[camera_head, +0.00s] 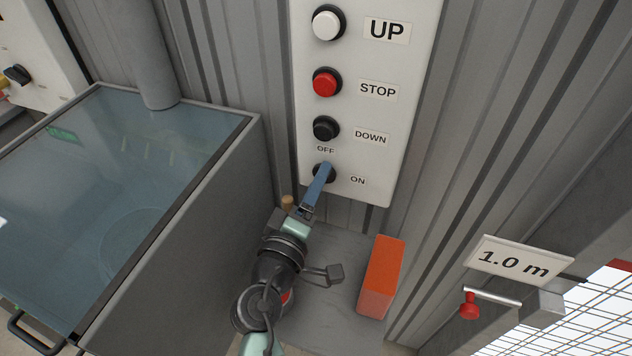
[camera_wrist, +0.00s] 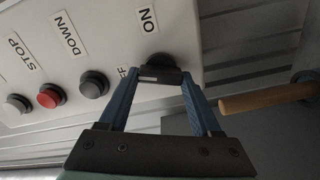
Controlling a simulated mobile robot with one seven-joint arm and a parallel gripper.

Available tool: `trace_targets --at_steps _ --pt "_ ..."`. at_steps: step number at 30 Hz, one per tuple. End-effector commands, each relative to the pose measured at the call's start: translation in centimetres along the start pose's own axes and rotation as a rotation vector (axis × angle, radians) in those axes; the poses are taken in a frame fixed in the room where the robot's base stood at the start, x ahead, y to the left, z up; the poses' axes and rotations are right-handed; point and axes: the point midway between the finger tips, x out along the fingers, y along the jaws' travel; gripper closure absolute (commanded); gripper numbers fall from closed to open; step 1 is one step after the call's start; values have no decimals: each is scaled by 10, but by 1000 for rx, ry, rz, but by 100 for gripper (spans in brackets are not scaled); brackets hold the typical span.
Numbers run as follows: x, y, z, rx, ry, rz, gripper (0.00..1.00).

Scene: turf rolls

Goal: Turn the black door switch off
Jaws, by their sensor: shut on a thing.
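The black door switch (camera_head: 325,173) is a round knob at the bottom of a white control panel (camera_head: 392,62). OFF is printed above it and ON to its right. My gripper (camera_head: 325,168) reaches up to it from below, its blue fingers hiding most of the knob. In the wrist view, the fingers of my gripper (camera_wrist: 161,80) are shut on the switch (camera_wrist: 162,62), one on each side. Its grip runs left to right there, with a pale mark toward the partly hidden OFF label. ON shows above the knob.
A white button (camera_head: 326,23), a red STOP button (camera_head: 325,82) and a black DOWN button (camera_head: 325,128) sit above the switch. A glass-topped cabinet (camera_head: 180,230) stands left. An orange block (camera_head: 381,277) and a wooden peg (camera_wrist: 265,98) are near my arm.

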Motion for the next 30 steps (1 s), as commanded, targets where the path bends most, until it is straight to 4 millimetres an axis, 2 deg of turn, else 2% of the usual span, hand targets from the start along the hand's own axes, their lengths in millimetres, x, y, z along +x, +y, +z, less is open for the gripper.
trace_targets --at_steps 6,13,30 --pt "0 -1 0 -169 -1 -2 91" --pt "0 -2 0 -290 -1 -2 91" --pt "0 -3 1 -364 0 -2 91"
